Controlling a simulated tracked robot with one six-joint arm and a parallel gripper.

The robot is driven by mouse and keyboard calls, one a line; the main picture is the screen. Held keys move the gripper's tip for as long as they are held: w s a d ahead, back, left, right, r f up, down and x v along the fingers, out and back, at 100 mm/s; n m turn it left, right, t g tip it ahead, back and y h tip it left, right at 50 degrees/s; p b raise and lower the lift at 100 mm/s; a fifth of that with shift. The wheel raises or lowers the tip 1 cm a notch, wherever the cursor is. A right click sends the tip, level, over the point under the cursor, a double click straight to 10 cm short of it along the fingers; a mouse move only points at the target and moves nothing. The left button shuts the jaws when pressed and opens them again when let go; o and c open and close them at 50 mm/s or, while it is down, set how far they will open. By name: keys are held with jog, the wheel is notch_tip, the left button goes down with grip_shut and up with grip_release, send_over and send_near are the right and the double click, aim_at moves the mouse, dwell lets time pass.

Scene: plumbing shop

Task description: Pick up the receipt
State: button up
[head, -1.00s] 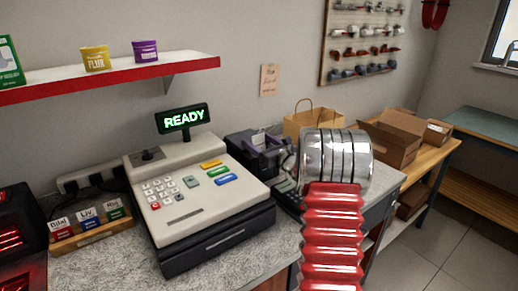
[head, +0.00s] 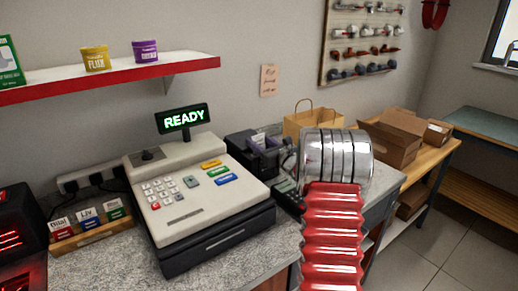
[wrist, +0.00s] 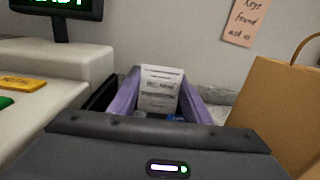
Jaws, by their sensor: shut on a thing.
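The receipt (wrist: 160,85) is a white strip of printed paper, upright in the middle of the wrist view. In the head view it is a small pale patch (head: 258,139) behind the cash register's right side. My gripper (wrist: 160,104) has its two purple fingers on either side of the receipt's lower part and is shut on it. In the head view my gripper (head: 264,147) reaches left to a dark boxy device (head: 240,144). The receipt's lower end is hidden by my gripper body.
The cash register (head: 200,195), its display (head: 182,118) reading READY, stands left of my gripper. A paper bag (head: 312,118) and an open cardboard box (head: 390,140) stand to the right. A red-edged shelf (head: 110,78) hangs above left. A note (head: 269,80) is on the wall.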

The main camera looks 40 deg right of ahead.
aim_at(259, 140)
jog(key=shift+c, duration=0.8)
notch_tip(259, 140, up, 18)
dwell(0.6)
